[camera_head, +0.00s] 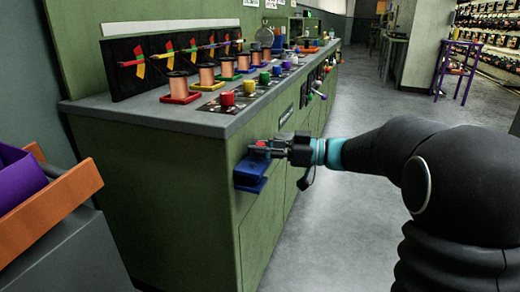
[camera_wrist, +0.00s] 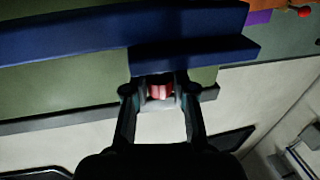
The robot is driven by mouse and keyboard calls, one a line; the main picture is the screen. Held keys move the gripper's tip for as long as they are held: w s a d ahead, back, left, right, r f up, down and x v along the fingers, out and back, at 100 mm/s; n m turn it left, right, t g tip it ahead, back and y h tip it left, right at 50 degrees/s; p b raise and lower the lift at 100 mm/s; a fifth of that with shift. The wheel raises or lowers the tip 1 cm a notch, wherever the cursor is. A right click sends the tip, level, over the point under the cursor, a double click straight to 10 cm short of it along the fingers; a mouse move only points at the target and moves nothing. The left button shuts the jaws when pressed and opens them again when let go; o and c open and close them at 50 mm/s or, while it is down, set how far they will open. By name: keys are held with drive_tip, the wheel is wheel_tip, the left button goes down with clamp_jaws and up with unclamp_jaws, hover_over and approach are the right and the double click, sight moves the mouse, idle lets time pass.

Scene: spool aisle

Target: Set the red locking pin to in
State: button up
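The red locking pin (camera_wrist: 160,91) shows between my fingertips in the wrist view, under the edge of a blue bracket (camera_wrist: 190,52). In the head view the pin (camera_head: 260,144) is a small red spot at the tip of my gripper (camera_head: 271,148), just above the blue bracket (camera_head: 250,172) on the green cabinet's side. My gripper (camera_wrist: 160,95) has one finger on each side of the pin, and the red fills the narrow gap between them. The pin's far end is hidden by the bracket, so its depth cannot be told.
The green bench (camera_head: 170,190) carries several copper spools (camera_head: 178,88) and coloured knobs along its top. An orange and purple bin (camera_head: 50,215) stands at the left. The grey aisle floor (camera_head: 335,220) is open beside the bench. A purple stool (camera_head: 458,65) stands farther back.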

drive_tip(key=o, duration=0.4)
drive_tip(key=shift+f, duration=0.15)
drive_tip(key=d, duration=0.4)
drive_tip(key=s+d, duration=0.1)
drive_tip(key=d, duration=0.7)
drive_tip(key=shift+s, duration=0.4)
